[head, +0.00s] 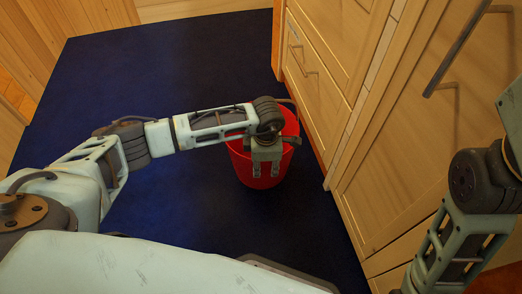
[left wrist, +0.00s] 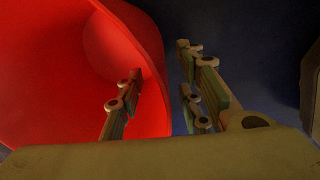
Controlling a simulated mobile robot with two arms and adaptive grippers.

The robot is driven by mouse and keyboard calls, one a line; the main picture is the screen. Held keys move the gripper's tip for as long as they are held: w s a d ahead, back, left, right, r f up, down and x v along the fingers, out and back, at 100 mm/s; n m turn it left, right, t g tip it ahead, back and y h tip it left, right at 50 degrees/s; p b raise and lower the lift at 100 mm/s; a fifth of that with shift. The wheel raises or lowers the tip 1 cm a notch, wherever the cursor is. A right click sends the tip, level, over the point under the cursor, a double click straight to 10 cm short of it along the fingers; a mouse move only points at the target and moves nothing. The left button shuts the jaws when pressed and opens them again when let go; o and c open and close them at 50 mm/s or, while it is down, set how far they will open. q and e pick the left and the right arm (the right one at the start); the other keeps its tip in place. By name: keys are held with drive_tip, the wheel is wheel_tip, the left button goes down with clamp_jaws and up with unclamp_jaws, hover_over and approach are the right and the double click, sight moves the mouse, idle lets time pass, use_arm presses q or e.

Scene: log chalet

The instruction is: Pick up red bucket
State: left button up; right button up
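The red bucket (head: 290,130) stands upright on the dark blue floor covering, close to the drawer fronts. My left gripper (head: 266,171) is over its near side and hides part of its rim and front. In the left wrist view the bucket (left wrist: 60,60) fills the left side. There the left gripper (left wrist: 165,90) is open, with one finger against the red of the bucket and the other over the blue floor. The bucket's wall edge shows between them. I cannot tell whether either finger touches it. My right gripper is outside the views; only my right arm shows at the right.
Wooden drawers (head: 322,55) and cabinet fronts with metal handles (head: 460,50) run along the right, very close to the bucket. Wood panelling (head: 60,30) stands at the upper left. The blue floor (head: 180,65) beyond and left of the bucket is clear.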

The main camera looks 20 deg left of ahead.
use_arm(q)
drive_tip(key=shift+c, duration=0.6)
clamp_jaws()
